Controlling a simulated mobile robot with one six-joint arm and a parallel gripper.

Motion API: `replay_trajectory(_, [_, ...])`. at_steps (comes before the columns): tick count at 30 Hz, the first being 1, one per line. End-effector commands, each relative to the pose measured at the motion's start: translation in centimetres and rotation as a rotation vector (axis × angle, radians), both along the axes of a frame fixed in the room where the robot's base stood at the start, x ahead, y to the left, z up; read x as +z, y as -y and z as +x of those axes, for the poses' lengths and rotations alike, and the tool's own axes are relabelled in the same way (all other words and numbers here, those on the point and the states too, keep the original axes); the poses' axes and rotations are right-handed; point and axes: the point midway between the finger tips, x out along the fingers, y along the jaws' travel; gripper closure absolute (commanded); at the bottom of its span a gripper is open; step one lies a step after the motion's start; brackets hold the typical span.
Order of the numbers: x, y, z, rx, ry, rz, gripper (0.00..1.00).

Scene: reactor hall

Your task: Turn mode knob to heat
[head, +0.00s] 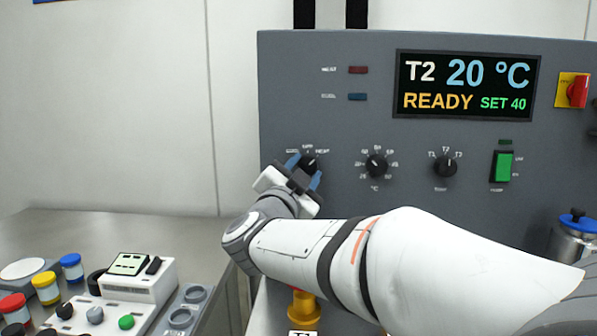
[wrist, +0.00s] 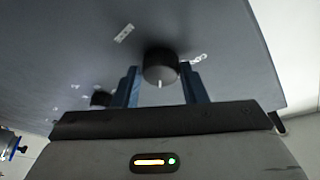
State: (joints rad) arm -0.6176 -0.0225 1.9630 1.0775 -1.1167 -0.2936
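The mode knob (head: 309,164) is the black leftmost knob in the row on the grey panel, with small labels above it. In the wrist view the knob (wrist: 160,66) sits between my two blue fingers, its white mark pointing down in that picture. The label it points at is too small to read surely. My gripper (head: 305,172) is at the panel with one finger on each side of the knob. In the wrist view my gripper (wrist: 162,88) looks open, with narrow gaps beside the knob. My gripper hides part of the panel below it.
Two more black knobs, a temperature knob (head: 376,166) and a selector (head: 445,167), stand to the right. Beyond are a green switch (head: 502,167) and a red switch (head: 577,91). The display (head: 466,86) reads T2, 20 °C, READY, SET 40. A bench (head: 130,232) with small equipment is left.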

Motion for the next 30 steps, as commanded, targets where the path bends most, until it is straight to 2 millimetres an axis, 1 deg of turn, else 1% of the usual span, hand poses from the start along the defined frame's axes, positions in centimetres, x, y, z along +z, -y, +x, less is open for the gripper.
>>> replay_trajectory(1, [-0.2, 0.0, 0.0, 0.0, -0.004, -0.002, 0.58])
replay_trajectory(7, [0.0, 0.0, 0.0, 0.0, 0.0, -0.001, 0.42])
replay_trajectory(13, [0.1, 0.0, 0.0, -0.001, 0.002, -0.001, 0.42])
replay_trajectory(16, [-0.1, -0.2, -0.5, 0.001, 0.002, -0.001, 0.42])
replay_trajectory(20, [-0.5, -0.8, -2.2, 0.003, 0.003, -0.001, 0.42])
replay_trajectory(25, [-1.2, -1.8, -4.9, 0.005, 0.003, 0.0, 0.42])
replay_trajectory(30, [-1.8, -2.4, -6.7, 0.002, 0.0, -0.001, 0.42])
